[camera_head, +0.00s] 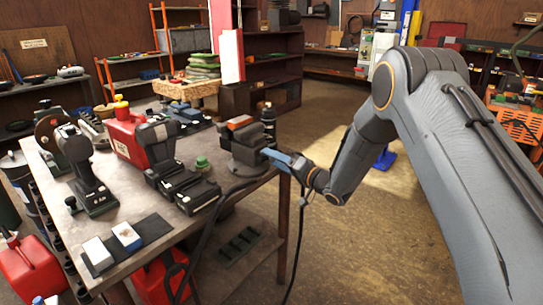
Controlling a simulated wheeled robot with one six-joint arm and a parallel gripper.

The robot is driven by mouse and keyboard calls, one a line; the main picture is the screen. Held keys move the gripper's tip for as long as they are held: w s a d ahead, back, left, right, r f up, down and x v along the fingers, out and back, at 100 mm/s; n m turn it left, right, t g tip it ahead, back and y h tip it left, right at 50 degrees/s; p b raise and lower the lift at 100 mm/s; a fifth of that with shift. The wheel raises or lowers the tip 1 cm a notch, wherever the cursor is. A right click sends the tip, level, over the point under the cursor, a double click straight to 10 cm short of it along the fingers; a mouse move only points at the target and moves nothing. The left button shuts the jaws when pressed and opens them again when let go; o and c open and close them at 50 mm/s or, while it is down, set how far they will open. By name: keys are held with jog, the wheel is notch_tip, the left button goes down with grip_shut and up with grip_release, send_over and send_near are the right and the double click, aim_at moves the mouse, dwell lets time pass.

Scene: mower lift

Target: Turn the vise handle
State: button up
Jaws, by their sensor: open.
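The dark vise (247,152) is mounted at the right corner of the workbench. An orange-brown block (240,122) shows at the top of its jaws. My arm reaches in from the right, and my gripper (272,154) is open at the vise's right side, pointing left. The gripper's tip overlaps the vise in the picture. The vise handle cannot be made out clearly; it seems hidden behind or between the fingers. I cannot tell whether the gripper touches it.
The workbench (150,218) holds a red can (127,138), a cordless drill (160,150), a dark bottle (268,120) and other tools. A black cable hangs near the gripper.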

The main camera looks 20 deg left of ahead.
jog(key=shift+x, duration=0.95)
jog(key=shift+c, duration=0.2)
jog(key=c, duration=1)
jog(key=shift+w+n, duration=0.1)
jog(key=shift+n, duration=0.2)
